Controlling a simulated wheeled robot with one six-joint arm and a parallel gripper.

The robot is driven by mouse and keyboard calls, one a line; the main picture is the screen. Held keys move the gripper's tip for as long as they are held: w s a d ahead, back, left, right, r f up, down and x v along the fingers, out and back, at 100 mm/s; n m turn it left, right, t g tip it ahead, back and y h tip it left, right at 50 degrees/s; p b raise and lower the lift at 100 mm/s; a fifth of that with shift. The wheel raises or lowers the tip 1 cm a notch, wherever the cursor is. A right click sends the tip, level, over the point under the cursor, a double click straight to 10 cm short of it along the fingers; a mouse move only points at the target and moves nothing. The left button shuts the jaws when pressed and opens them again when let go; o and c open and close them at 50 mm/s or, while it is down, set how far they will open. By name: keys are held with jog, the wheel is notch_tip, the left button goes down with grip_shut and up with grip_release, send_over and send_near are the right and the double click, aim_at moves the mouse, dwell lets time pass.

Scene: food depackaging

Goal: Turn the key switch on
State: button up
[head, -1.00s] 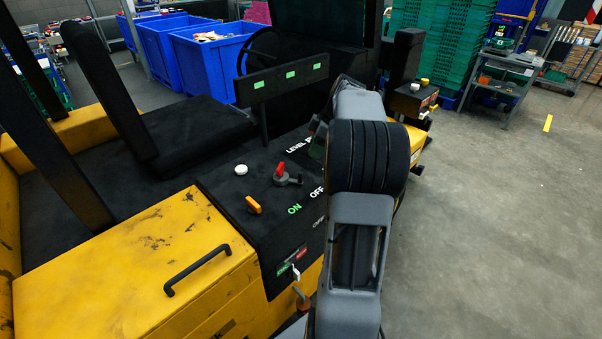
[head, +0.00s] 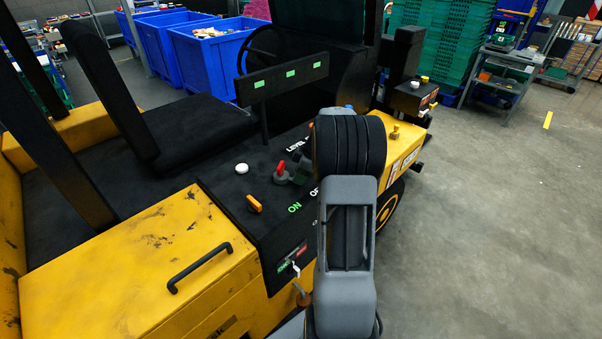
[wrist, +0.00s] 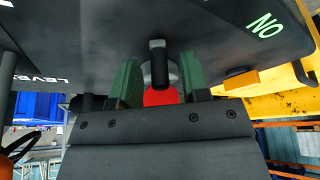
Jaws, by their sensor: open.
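A red-handled switch (head: 281,173) with a grey-black base stands on the black top panel, near the green ON label (head: 294,207). My gripper (wrist: 160,82) is open, its green fingers on either side of the red part (wrist: 161,96) and the grey-black post in the wrist view. I cannot tell whether the fingers touch it. In the head view my gripper (head: 301,166) shows just right of the red handle, partly hidden by my arm. A small pale key-like piece (head: 296,269) sits at a green and red label on the panel's front side. I cannot tell which is the key switch.
An orange switch (head: 254,204) and a white button (head: 242,168) stand left of the red handle. A black bar with green patches (head: 290,77) rises behind. A black handle (head: 200,268) is on the yellow cover. Open floor (head: 500,230) lies to the right.

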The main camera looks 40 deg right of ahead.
grip_shut()
dwell(0.3)
